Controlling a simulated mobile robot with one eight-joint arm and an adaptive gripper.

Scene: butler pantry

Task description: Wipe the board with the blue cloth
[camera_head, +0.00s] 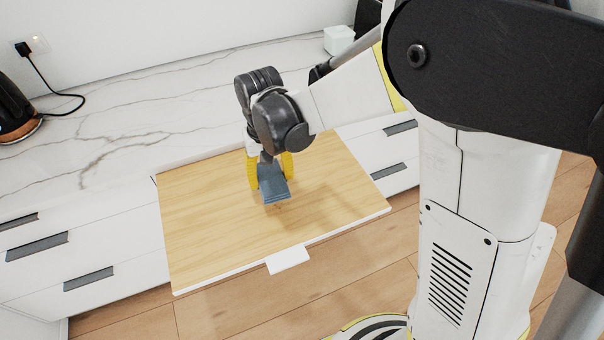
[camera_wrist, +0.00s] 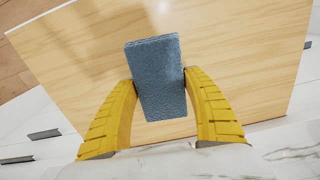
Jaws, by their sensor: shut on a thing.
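The board (camera_head: 200,235) is a light wooden pull-out surface with a white edge and a white front tab, and it also fills much of the wrist view (camera_wrist: 80,75). The blue cloth (camera_head: 273,184) is a folded grey-blue block, seen in the wrist view (camera_wrist: 158,75) between my fingers. My gripper (camera_head: 270,170) has yellow fingers shut on the sides of the cloth. It holds the cloth over the middle of the board. I cannot tell whether the cloth's underside touches the wood. A small brownish mark (camera_head: 281,207) shows beside the cloth's lower edge.
A white marble counter (camera_head: 120,110) lies behind the board, with drawers (camera_head: 75,265) below at the left. A black kettle (camera_head: 14,108) with a cord stands at the far left. A white box (camera_head: 339,39) stands at the back. The board around the cloth looks clear.

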